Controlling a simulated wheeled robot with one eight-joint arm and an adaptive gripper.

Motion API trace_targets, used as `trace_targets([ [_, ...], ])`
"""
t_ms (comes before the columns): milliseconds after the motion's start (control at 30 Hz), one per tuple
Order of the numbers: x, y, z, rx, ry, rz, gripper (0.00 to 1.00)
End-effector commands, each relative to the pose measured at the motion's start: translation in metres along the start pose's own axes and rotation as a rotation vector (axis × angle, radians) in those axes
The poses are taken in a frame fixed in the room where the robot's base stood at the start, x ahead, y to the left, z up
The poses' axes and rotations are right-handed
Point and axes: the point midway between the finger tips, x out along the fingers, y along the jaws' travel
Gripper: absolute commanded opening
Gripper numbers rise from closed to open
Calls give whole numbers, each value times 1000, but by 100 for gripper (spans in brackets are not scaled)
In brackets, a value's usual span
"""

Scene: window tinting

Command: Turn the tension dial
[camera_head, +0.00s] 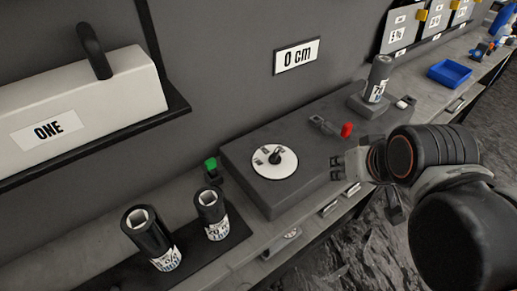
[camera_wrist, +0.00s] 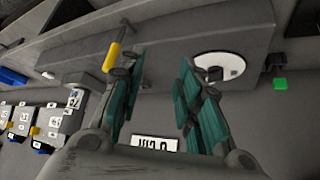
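The dial (camera_head: 275,161) is a white disc with a dark knob, set on top of a dark grey block (camera_head: 300,190) on the bench. In the wrist view the dial (camera_wrist: 222,62) lies beyond and to the right of the finger on the right. My gripper (camera_head: 345,167) is to the right of the dial in the head view, by the block's right part, apart from the dial. In the wrist view my gripper (camera_wrist: 160,75) has its two teal-padded fingers spread, with nothing held between them.
A lever with a red handle (camera_head: 347,130) stands on the block near my gripper. A green button (camera_head: 211,165) is left of the block. Black rolls (camera_head: 150,238) stand front left. A "0 cm" sign (camera_head: 297,56) is on the wall. A blue bin (camera_head: 450,73) is at right.

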Motion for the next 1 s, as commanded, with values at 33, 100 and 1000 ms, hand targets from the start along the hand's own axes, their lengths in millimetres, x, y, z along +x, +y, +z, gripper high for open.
trace_targets([
  [33,-3,-1,-6,4,-5,-2,32],
  [100,-5,-2,-10,10,-14,-4,32],
  [1000,-20,-58,-129,249,-340,7,32],
])
